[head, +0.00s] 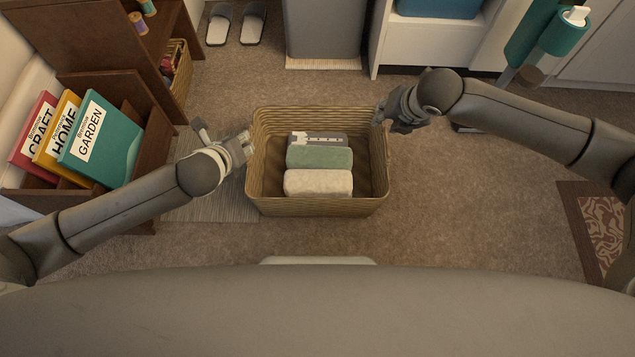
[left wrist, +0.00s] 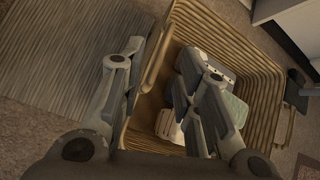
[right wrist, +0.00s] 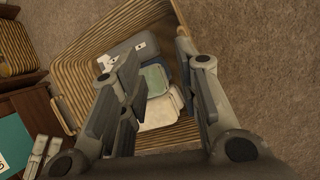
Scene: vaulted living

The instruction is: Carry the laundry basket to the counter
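The woven laundry basket (head: 318,207) sits on the carpet in the middle of the head view. It holds a grey folded cloth (head: 318,139), a green one (head: 319,158) and a cream one (head: 318,182). My left gripper (head: 246,146) is at the basket's left rim. In the left wrist view its fingers are spread, one outside and one inside the basket wall (left wrist: 152,75). My right gripper (head: 384,116) is at the right rim near the far corner. In the right wrist view its fingers are also spread on either side of the wall (right wrist: 181,18). I cannot clearly identify the counter.
A grey bin (head: 323,30), slippers (head: 237,25) and a white unit (head: 430,45) are at the back. Carpet is clear to the right, up to a patterned rug (head: 603,225).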

